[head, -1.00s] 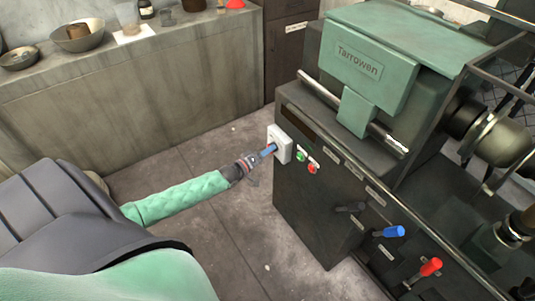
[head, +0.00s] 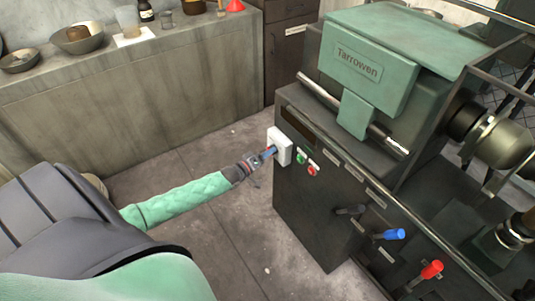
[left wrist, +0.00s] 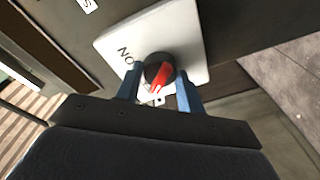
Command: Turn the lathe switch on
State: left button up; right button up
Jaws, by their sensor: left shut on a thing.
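The lathe switch is a round dark knob with a red pointer (left wrist: 159,75) on a white plate (left wrist: 190,30) in the left wrist view. The letters "NO" show on the plate, turned in this view. In the head view the white plate (head: 279,145) is on the left end of the lathe's dark cabinet (head: 310,215). My left gripper (left wrist: 160,92) has its blue fingers on either side of the knob and is shut on it. In the head view the left gripper (head: 267,154) reaches the plate and hides the knob. My right gripper is not in view.
A green button (head: 301,157) and a red button (head: 312,169) sit right of the plate. A blue-handled lever (head: 394,234) and a red-handled lever (head: 432,269) stick out further right. A counter (head: 130,80) with bowls stands behind. The floor left of the lathe is clear.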

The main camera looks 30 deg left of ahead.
pick_arm(q)
jog(key=shift+w+a+f+m+t+h+b, duration=0.1)
jog(key=shift+m+h+b, duration=0.3)
jog(key=shift+m, duration=2.75)
jog(key=shift+s+a+f+m+t+h+b, duration=0.1)
jog(key=shift+m+h+b, duration=0.25)
jog(key=shift+m, duration=2.75)
jog(key=shift+w+a+f+m+t+h+b, duration=0.1)
jog(key=shift+m+h+b, duration=0.3)
jog(key=shift+m, duration=2.75)
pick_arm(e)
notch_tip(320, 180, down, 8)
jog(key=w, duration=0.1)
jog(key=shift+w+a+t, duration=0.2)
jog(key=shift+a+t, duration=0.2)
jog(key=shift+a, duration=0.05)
pick_arm(q)
jog(key=shift+m+h, duration=0.3)
jog(key=shift+h, duration=0.05)
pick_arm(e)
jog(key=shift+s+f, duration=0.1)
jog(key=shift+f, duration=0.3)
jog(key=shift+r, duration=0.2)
pick_arm(q)
jog(key=o, duration=1)
jog(key=shift+r, duration=0.1)
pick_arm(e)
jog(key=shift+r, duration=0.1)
